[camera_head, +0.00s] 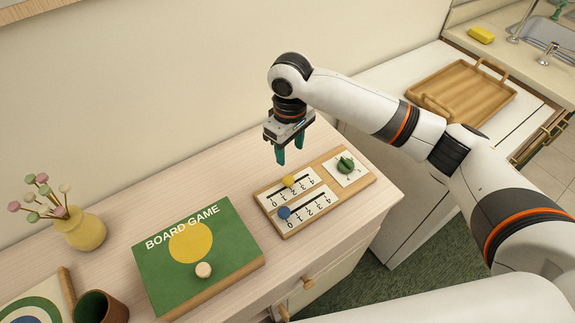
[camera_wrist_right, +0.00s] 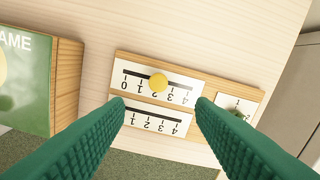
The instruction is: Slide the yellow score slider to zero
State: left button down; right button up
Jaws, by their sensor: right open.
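The yellow slider (camera_head: 289,180) is a round knob on the upper track of a wooden scoreboard (camera_head: 330,206). It stands near the middle of that track's 0 to 4 scale, around 2, with zero at the left end. It also shows in the right wrist view (camera_wrist_right: 158,82). A blue slider (camera_head: 284,212) sits at the left end of the lower track; the wrist view does not show it. My right gripper (camera_head: 289,155) is open and empty, pointing down above and behind the board. Its green fingers (camera_wrist_right: 160,104) flank the yellow slider in the wrist view, without visible contact. My left gripper is out of view.
A green knob (camera_head: 346,164) is on the board's right end. A green board game box (camera_head: 171,253) lies to the left, with a vase of flowers (camera_head: 81,232) behind it. A wooden tray (camera_head: 478,98) is on the right counter. The cabinet top behind the board is clear.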

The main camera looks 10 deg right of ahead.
aim_at(289, 180)
jog(key=f, duration=0.1)
jog(key=s+f, duration=0.1)
jog(key=f, duration=0.1)
notch_tip(289, 180, down, 2)
jog(key=shift+w+p, duration=0.1)
jog(key=shift+p, duration=0.3)
jog(key=f, duration=0.5)
jog(key=shift+w+p, duration=0.2)
jog(key=shift+p, duration=0.1)
jog(key=shift+f, duration=0.3)
jog(key=shift+c, duration=0.8)
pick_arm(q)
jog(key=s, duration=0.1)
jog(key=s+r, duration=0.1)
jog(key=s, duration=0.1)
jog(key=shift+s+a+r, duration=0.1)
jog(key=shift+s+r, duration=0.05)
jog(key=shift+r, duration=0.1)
pick_arm(e)
grip_shut()
